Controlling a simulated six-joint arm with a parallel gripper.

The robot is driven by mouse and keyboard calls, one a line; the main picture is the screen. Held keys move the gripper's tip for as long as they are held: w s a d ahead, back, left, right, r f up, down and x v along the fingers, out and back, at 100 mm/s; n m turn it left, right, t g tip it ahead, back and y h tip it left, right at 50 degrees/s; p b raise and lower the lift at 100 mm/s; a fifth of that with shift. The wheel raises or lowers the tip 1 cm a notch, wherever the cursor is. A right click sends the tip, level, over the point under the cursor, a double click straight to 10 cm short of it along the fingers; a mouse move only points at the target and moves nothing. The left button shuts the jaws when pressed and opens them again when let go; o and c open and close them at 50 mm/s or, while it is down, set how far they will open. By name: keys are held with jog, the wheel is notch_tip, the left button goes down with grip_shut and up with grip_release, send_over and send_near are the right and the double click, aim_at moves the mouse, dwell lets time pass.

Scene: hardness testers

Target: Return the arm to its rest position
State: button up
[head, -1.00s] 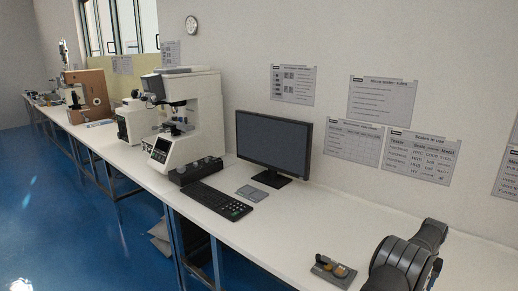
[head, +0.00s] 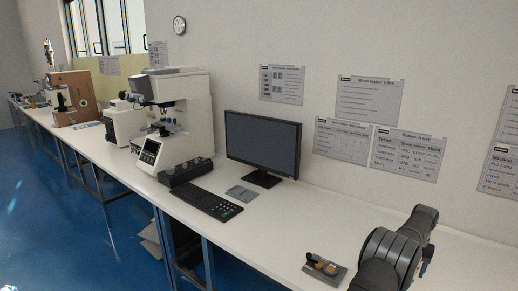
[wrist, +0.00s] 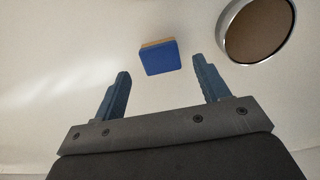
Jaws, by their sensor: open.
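My arm (head: 392,252) shows at the lower right of the head view, folded low over the white bench. My gripper's fingers are not distinguishable there. In the wrist view my gripper (wrist: 161,64) is open, with its two dark blue fingers wide apart. Nothing is held between them. A blue block (wrist: 159,59) with a tan edge lies on the pale surface beyond the fingertips, apart from them. A round brown disc with a metal rim (wrist: 257,30) is at the upper right of the wrist view, partly cut off.
A small dark tray with orange pieces (head: 325,267) sits on the bench (head: 285,228) just left of my arm. A monitor (head: 263,145), keyboard (head: 205,202) and white hardness tester (head: 172,120) stand farther left. The bench between keyboard and tray is clear.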

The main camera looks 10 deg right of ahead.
notch_tip(320, 180, down, 4)
jog(key=shift+r, duration=0.15)
notch_tip(320, 180, up, 5)
jog(key=shift+f, duration=0.15)
jog(key=s+d+r, duration=0.2)
jog(key=s+r, duration=0.5)
jog(key=s, duration=0.5)
jog(key=w+a+f+n, duration=0.1)
jog(key=w+a, duration=0.5)
jog(key=a, duration=0.2)
jog(key=w+a+f+n, duration=0.1)
jog(key=w+a+n, duration=0.1)
jog(key=w+a, duration=0.4)
jog(key=w+a+f+n, duration=0.1)
jog(key=w+a, duration=0.5)
jog(key=a, duration=0.6)
jog(key=shift+w+a+f+n, duration=0.1)
jog(key=shift+w+f+n, duration=0.15)
jog(key=shift+n, duration=0.45)
